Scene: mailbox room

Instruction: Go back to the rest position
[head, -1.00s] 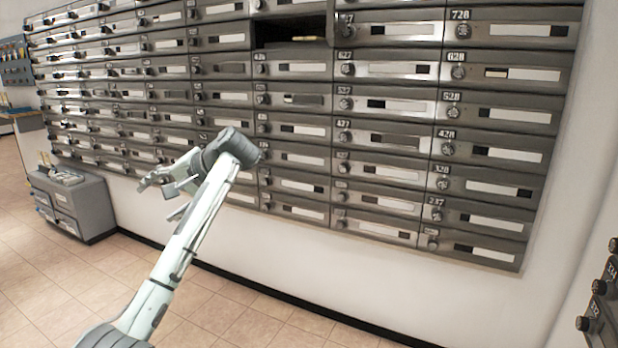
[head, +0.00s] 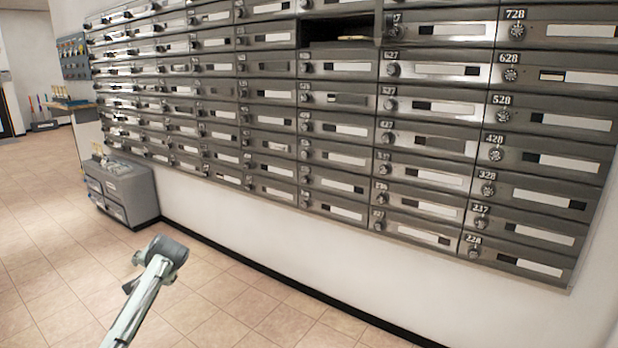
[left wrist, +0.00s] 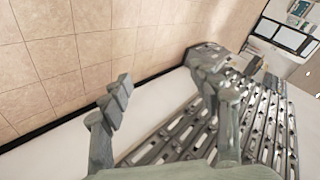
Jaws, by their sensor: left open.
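My left arm comes in from the bottom left of the head view. My left gripper (head: 134,272) is mostly hidden behind its wrist there, low over the tiled floor and apart from the mailboxes. In the left wrist view my left gripper (left wrist: 163,90) shows two fingers spread wide with nothing between them. My right gripper is in neither view.
A wall of grey numbered mailboxes (head: 345,127) fills the head view. One compartment (head: 320,32) near the top stands open, with a yellowish item (head: 352,38) inside. A grey cabinet (head: 135,190) stands at the left against the wall. The tiled floor (head: 50,240) is clear.

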